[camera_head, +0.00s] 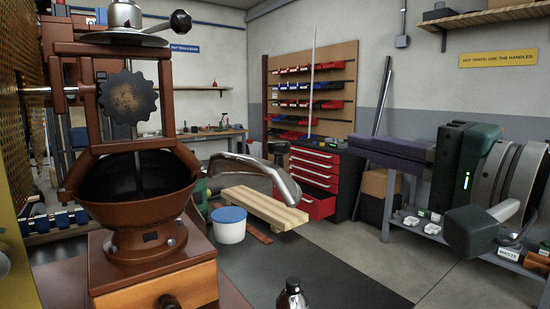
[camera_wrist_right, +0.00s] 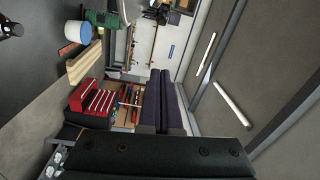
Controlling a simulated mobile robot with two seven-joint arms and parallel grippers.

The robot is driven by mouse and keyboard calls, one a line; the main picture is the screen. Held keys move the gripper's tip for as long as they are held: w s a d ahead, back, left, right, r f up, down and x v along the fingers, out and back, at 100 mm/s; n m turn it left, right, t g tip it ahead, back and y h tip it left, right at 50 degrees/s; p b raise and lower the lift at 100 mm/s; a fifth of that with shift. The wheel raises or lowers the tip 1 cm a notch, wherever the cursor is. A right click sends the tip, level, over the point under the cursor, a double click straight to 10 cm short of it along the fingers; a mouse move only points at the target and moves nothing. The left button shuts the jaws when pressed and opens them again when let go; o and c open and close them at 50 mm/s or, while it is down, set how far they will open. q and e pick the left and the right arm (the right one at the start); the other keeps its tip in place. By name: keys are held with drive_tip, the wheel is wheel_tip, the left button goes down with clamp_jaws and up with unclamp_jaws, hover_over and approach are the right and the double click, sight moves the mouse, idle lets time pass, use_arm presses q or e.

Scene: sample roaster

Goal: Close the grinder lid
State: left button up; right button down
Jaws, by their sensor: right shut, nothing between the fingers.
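The brown grinder (camera_head: 145,240) stands close on the left in the head view, with a dark open bowl (camera_head: 130,190). Its silver curved lid (camera_head: 255,170) stands out from the right side of the bowl, swung away from the opening. A crank (camera_head: 125,38) and toothed wheel (camera_head: 128,97) sit above the bowl. My right gripper (camera_head: 470,230) is shut and empty at the right, well apart from the lid. A dark part of it fills the bottom of the right wrist view (camera_wrist_right: 150,155). My left gripper is out of view.
A dark bottle (camera_head: 292,294) stands at the bottom centre. A blue-lidded white bucket (camera_head: 229,226) and wooden bench (camera_head: 262,207) are beyond the lid. A red tool cabinet (camera_head: 315,172) and grey cart (camera_head: 400,222) stand farther back.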

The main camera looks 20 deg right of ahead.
sight(252, 162)
drive_tip(key=x, duration=0.9)
drive_tip(key=s+a, duration=0.1)
drive_tip(key=s+a+p, duration=0.1)
drive_tip(key=s+a, duration=0.1)
drive_tip(key=shift+f, duration=0.3)
